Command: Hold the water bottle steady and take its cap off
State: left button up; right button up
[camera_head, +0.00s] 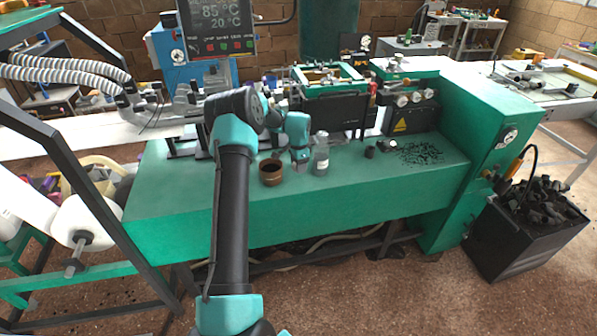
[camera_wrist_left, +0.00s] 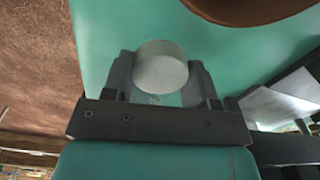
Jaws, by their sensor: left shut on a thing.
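The water bottle (camera_head: 321,160) is clear and stands upright on the green bench, with its pale cap (camera_head: 322,136) on top. My left gripper (camera_head: 311,160) reaches it from the left side. In the left wrist view, the round whitish cap (camera_wrist_left: 160,66) shows from above between the two dark fingers of my left gripper (camera_wrist_left: 160,84). The fingers are shut on the bottle, with the cap showing above them. Most of the bottle's body is hidden under the cap in that view. My right gripper is not in view.
A brown pot (camera_head: 271,179) stands left of the bottle on the green bench (camera_head: 330,198). Small black cylinders (camera_head: 370,152) and scattered black bits (camera_head: 420,154) lie to the right. Machine parts (camera_head: 330,105) rise behind. The bench front is clear.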

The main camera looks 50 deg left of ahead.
pick_arm(q)
jog(key=shift+f, duration=1.75)
jog(key=shift+f, duration=0.15)
jog(key=o, duration=1)
notch_tip(320, 180, up, 12)
jog(key=shift+r, duration=0.15)
jog(key=shift+d, duration=0.1)
